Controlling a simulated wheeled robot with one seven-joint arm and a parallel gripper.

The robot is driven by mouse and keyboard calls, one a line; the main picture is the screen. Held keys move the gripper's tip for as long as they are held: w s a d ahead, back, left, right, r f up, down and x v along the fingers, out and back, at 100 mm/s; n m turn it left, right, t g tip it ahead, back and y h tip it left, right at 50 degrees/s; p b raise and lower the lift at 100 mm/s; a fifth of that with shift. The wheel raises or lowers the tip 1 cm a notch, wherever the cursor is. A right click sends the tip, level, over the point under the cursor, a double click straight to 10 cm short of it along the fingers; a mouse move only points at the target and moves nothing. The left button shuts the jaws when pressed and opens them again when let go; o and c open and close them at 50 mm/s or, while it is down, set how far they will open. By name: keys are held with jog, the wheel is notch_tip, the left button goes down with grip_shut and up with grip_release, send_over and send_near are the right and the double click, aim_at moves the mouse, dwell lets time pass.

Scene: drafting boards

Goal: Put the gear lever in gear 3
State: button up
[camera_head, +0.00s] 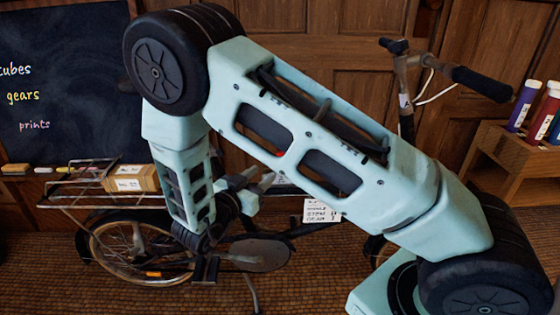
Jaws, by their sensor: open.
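A bicycle stands side-on across the view, with its rear wheel (140,250) at the left and its handlebar (480,82) at the upper right. I cannot make out the gear lever; my arm covers much of the bicycle's frame. A small white card (321,211) with dark lettering is at the middle of the bicycle, too small to read fully. My gripper (268,184) is partly seen beyond my forearm, above the crank area and left of the card. It is open, and I see nothing held. Whether it touches the bicycle cannot be told.
A cardboard box (131,178) sits on the rear rack (75,204). A blackboard (60,80) with chalk words stands behind at the left. A wooden shelf (490,160) with several coloured tubes is at the right.

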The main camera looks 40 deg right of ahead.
jog(key=b+x, duration=0.1)
jog(key=x, duration=0.9)
jog(key=shift+w+d+b, duration=0.1)
jog(key=shift+d+b, duration=0.1)
jog(key=shift+b, duration=0.1)
